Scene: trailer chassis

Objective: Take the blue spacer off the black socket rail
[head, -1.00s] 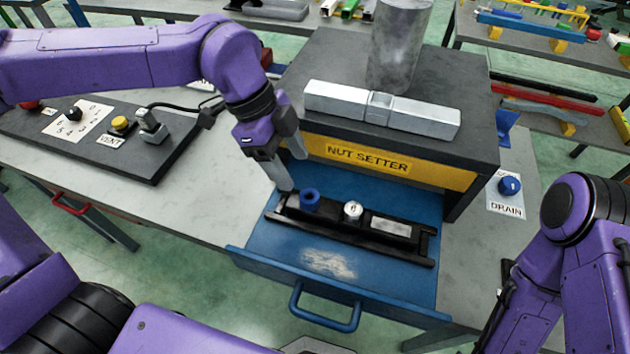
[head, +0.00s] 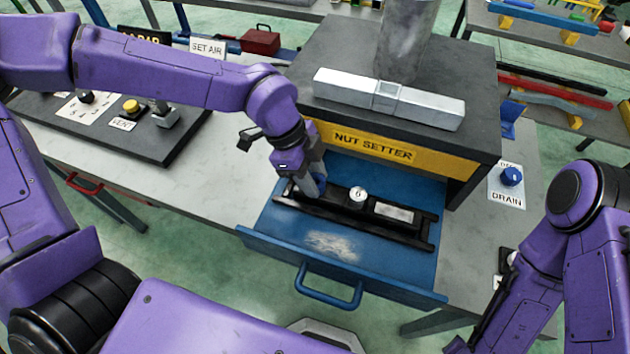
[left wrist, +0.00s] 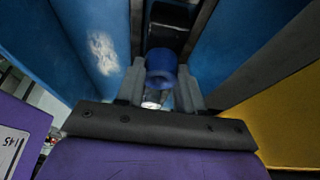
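The black socket rail (head: 330,213) lies in the open blue drawer (head: 290,243) under the nut setter. The blue spacer (left wrist: 162,66) is a short ring in the left wrist view, between the two grey fingertips. In the head view the spacer (head: 322,187) is at the rail's left end, mostly hidden by my left gripper (head: 314,187). The left fingers stand around it, one on each side. I cannot tell whether they press on it or leave a small gap. The spacer appears to be still at the rail.
A silver socket (head: 358,194) and a pale label plate (head: 394,213) sit on the rail right of the spacer. The nut setter housing (head: 400,150) rises behind the drawer. A switch panel (head: 140,125) is on the left of the bench. The drawer's front floor is clear.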

